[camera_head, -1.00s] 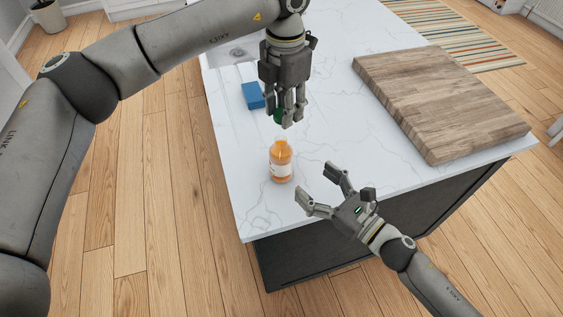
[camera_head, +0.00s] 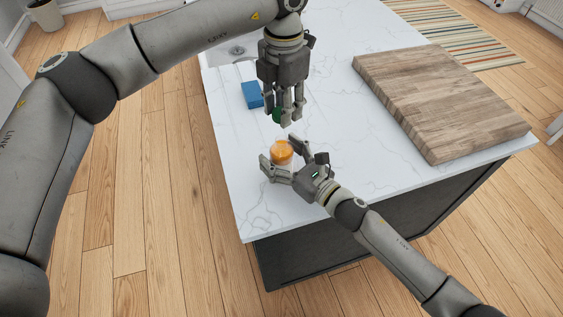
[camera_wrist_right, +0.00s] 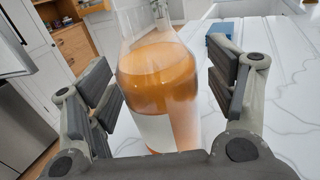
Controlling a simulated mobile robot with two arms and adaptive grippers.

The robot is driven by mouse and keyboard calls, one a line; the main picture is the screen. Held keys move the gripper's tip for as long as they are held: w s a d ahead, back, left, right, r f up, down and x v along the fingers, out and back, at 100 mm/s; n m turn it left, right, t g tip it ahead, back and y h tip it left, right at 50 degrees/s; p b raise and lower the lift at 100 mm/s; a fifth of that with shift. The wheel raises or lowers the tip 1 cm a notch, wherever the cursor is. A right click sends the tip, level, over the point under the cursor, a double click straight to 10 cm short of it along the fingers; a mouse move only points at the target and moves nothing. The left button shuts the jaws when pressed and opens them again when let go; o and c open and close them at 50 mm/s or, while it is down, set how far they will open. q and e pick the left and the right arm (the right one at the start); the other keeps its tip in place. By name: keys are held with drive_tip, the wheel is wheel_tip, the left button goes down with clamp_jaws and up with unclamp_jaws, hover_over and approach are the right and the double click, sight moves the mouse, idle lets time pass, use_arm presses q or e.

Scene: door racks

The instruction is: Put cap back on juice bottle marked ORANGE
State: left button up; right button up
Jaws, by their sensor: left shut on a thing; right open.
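The juice bottle (camera_head: 282,152) stands upright on the white marble counter, with orange juice in it. In the right wrist view the bottle (camera_wrist_right: 160,85) is clear, with a white label low on its side; no lettering can be read. My right gripper (camera_head: 283,156) is open, with its fingers on either side of the bottle and gaps visible in the wrist view. My left gripper (camera_head: 285,117) points down above and just behind the bottle. It is shut on a green cap (camera_head: 277,115), which is mostly hidden by the fingers.
A blue block (camera_head: 252,95) lies on the counter (camera_head: 330,100), left of my left gripper; it also shows in the right wrist view (camera_wrist_right: 220,29). A thick wooden board (camera_head: 435,100) covers the counter's right side. A sink drain is at the back left.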

sight(283, 138)
drive_tip(key=c, duration=1.5)
use_arm(q)
drive_tip(key=shift+f, duration=2.5)
use_arm(e)
drive_tip(key=shift+c, duration=0.2)
use_arm(q)
drive_tip(key=shift+f, duration=0.1)
drive_tip(key=shift+f, duration=0.8)
drive_tip(key=shift+f, duration=0.55)
